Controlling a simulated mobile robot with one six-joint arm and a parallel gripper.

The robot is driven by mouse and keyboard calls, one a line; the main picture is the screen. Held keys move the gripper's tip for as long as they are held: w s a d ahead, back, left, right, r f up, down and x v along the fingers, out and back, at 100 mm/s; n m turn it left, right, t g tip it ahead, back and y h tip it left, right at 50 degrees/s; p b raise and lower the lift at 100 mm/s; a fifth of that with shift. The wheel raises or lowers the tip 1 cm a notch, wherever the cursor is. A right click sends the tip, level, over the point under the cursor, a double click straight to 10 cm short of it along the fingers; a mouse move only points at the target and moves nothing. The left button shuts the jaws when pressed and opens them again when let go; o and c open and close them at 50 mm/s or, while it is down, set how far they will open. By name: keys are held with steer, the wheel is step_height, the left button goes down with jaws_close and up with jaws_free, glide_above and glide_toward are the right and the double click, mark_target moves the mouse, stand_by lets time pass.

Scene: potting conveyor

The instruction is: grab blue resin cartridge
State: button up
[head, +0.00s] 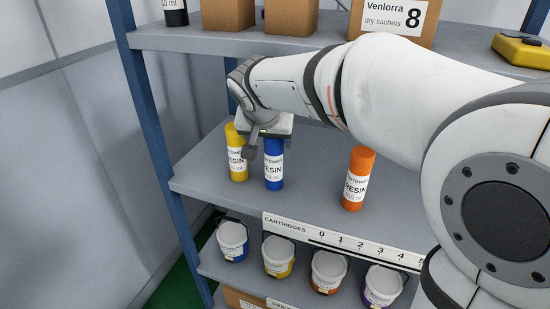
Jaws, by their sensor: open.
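The blue resin cartridge (274,173) stands upright on the middle shelf, with a white label around it. My gripper (262,146) is at the top of the blue cartridge, coming from above. One grey finger shows at the left of the cartridge, between it and the yellow cartridge. The other finger is hidden, and the top of the blue cartridge is partly covered by the gripper. The jaws are open, and I cannot tell whether they touch the cartridge.
A yellow resin cartridge (237,168) stands close on the left, partly behind the gripper. An orange one (354,185) stands apart on the right. The shelf (310,190) is bare between blue and orange. Boxes (292,17) stand on the shelf above; lidded buckets (278,258) stand below.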

mark_target(274, 148)
steer(key=x, duration=0.6)
steer(key=shift+w+d, duration=0.1)
steer(key=shift+d, duration=0.15)
steer(key=shift+c, duration=0.3)
steer(key=shift+r, duration=0.1)
steer(key=c, duration=1.2)
